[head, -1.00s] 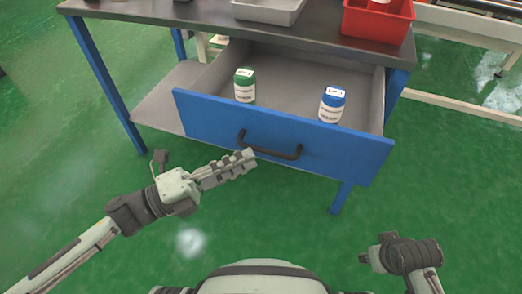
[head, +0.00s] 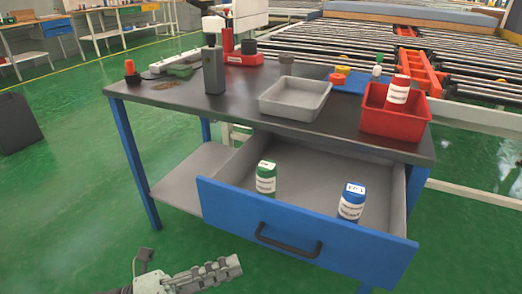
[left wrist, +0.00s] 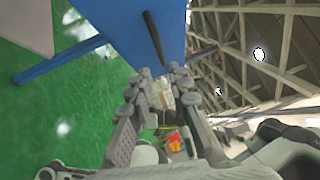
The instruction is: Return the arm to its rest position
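My left gripper (head: 222,270) is at the bottom of the head view, in front of and below the blue drawer front (head: 225,208), apart from the dark handle (head: 288,243). In the left wrist view its two fingers (left wrist: 160,82) stand apart with a gap between them and nothing held. The handle (left wrist: 154,40) and the blue drawer front (left wrist: 130,25) are beyond the fingers there. My right gripper is out of view.
The drawer is open and holds a green-lidded bottle (head: 265,178) and a blue-lidded bottle (head: 351,203), both upright. The tabletop bears a grey tray (head: 294,112) and a red bin (head: 378,121) with a white bottle (head: 398,92).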

